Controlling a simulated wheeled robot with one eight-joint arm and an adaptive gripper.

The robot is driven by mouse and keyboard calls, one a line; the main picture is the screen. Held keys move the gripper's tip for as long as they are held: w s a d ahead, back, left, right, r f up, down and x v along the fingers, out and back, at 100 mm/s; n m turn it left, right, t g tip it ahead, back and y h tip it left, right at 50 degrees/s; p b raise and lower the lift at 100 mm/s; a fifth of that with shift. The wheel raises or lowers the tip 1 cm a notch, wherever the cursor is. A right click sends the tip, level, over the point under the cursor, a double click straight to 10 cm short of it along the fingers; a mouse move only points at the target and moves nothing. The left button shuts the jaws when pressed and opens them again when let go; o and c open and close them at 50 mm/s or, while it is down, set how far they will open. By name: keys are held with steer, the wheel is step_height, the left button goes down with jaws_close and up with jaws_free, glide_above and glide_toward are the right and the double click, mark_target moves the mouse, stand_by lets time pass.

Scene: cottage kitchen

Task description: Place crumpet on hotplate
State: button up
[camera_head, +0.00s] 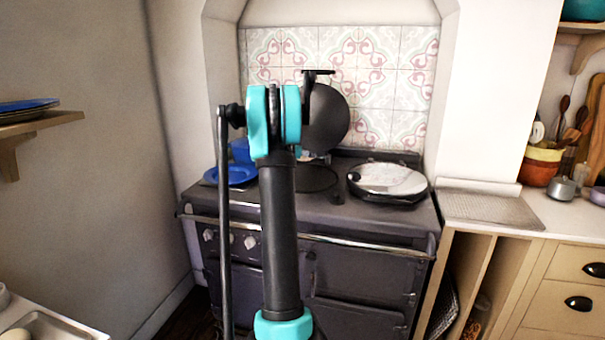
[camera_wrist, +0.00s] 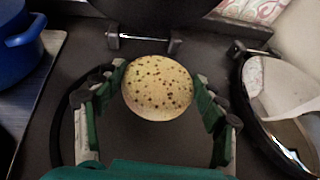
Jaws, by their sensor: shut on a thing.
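The crumpet (camera_wrist: 158,88) is round, pale yellow and speckled with brown holes. In the wrist view it sits between the two green fingers of my gripper (camera_wrist: 160,80), which is shut on its sides. The hotplate is a dark round plate (camera_head: 316,179) on the left of the range top, with its round lid (camera_head: 326,118) raised behind it. In the wrist view the hotplate's curved rim (camera_wrist: 60,125) shows around and below my fingers, so the crumpet is over the plate. I cannot tell whether the crumpet touches it. My arm hides the gripper and crumpet in the head view.
A shiny closed round lid (camera_head: 388,180) covers the right side of the range (camera_head: 340,220). A blue pot (camera_wrist: 20,38) and a blue plate (camera_head: 230,175) stand at the left. A rail (camera_head: 330,240) runs along the range front. The right counter (camera_head: 490,208) has bare room.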

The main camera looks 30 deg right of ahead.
steer(key=shift+f, duration=4.25)
steer(key=shift+f, duration=0.1)
steer(key=o, duration=0.9)
steer(key=shift+c, duration=0.2)
steer(key=shift+s+a+r, duration=0.15)
steer(key=shift+r, duration=0.05)
steer(key=v, duration=1.1)
steer(key=shift+s+a+r, duration=0.1)
steer(key=shift+a, duration=0.1)
